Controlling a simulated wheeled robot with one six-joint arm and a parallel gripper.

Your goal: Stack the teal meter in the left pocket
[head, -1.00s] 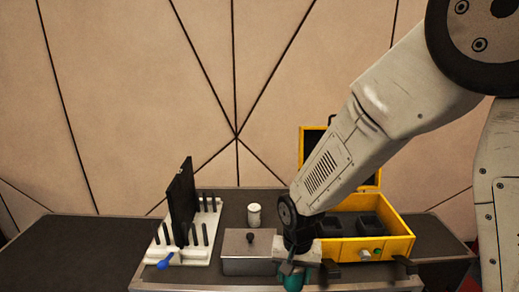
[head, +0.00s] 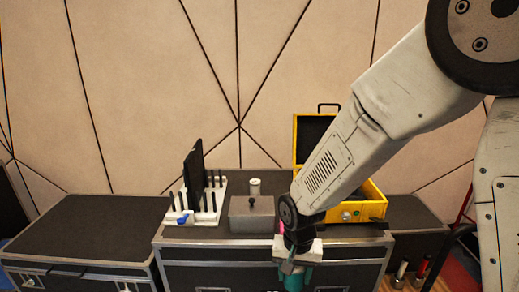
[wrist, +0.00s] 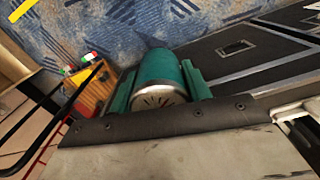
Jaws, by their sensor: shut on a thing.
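The teal meter (head: 298,279) hangs under my gripper (head: 297,266), in front of the flight case's front edge. In the wrist view the teal meter (wrist: 158,73) has a silver rim and a pale face with dark marks, and sits between the jaws, which are shut on it. The open yellow case (head: 372,212) stands at the right of the flight case top, its lid raised at the back. My arm covers much of it, so its pockets are mostly hidden.
A grey lidded box (head: 252,215) and a white cylinder (head: 255,187) stand left of my arm. A white rack (head: 207,214) holds black pegs and an upright dark panel. A lower black flight case (head: 75,238) at left has a clear top.

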